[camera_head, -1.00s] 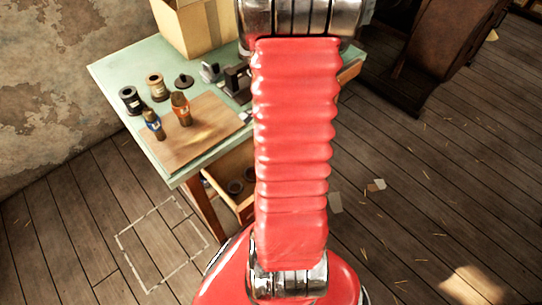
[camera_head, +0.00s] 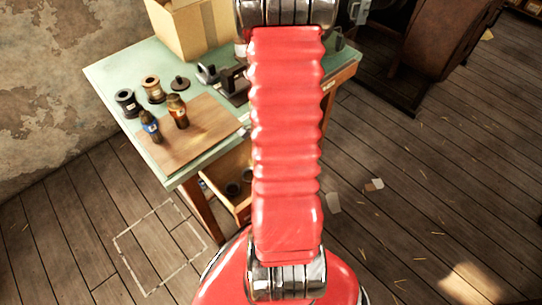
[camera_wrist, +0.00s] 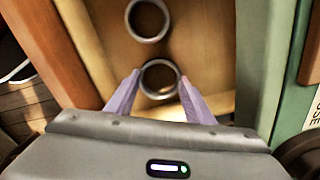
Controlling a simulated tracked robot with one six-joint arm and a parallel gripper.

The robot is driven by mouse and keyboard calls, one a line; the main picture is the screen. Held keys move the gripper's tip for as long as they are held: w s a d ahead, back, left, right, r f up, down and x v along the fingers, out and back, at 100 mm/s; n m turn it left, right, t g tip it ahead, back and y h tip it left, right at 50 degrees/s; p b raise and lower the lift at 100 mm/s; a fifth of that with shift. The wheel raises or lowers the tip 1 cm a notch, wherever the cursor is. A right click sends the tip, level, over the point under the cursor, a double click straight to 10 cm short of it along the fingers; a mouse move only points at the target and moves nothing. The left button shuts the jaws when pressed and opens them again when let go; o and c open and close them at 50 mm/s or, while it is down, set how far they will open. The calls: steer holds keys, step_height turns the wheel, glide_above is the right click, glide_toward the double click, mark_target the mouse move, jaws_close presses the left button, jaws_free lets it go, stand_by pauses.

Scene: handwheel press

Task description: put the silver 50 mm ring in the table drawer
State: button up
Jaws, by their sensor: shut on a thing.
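The table drawer (camera_head: 212,180) is pulled open under the green-topped table, and its wooden floor (camera_wrist: 205,50) shows in the wrist view. My gripper (camera_wrist: 159,75) is inside or just over the drawer, its two lavender fingers shut on a grey metal ring (camera_wrist: 160,64), which I take as the silver 50 mm ring. Whether this ring touches the drawer floor I cannot tell. A second similar grey ring (camera_wrist: 148,37) lies just beyond it, apart from the fingers. No size mark is readable. In the head view my red arm hides the gripper.
The tabletop (camera_head: 112,72) holds a wooden board (camera_head: 205,133) with two small bottles, several dark spools or discs and a cardboard box (camera_head: 185,30). Open plank floor lies right.

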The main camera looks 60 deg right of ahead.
steer(key=shift+f, duration=0.1)
steer(key=o, duration=1.1)
steer(key=shift+o, duration=0.2)
step_height(320, 180, up, 12)
stand_by(0.3)
stand_by(0.7)
steer(key=w+a+r+n+t+h, duration=0.1)
steer(key=w+a+r+n+t, duration=0.15)
steer(key=a+r+n, duration=0.75)
steer(key=w+a+r+n+t, duration=0.1)
steer(key=w+a+r+n, duration=0.3)
steer(key=a+r+n, duration=0.55)
steer(key=s+a+n+t+y, duration=0.1)
steer(key=a+n, duration=0.4)
steer(key=a, duration=0.6)
steer(key=shift+s+a+r+t, duration=0.2)
steer(key=shift+s+t, duration=0.35)
steer(key=shift+s, duration=0.4)
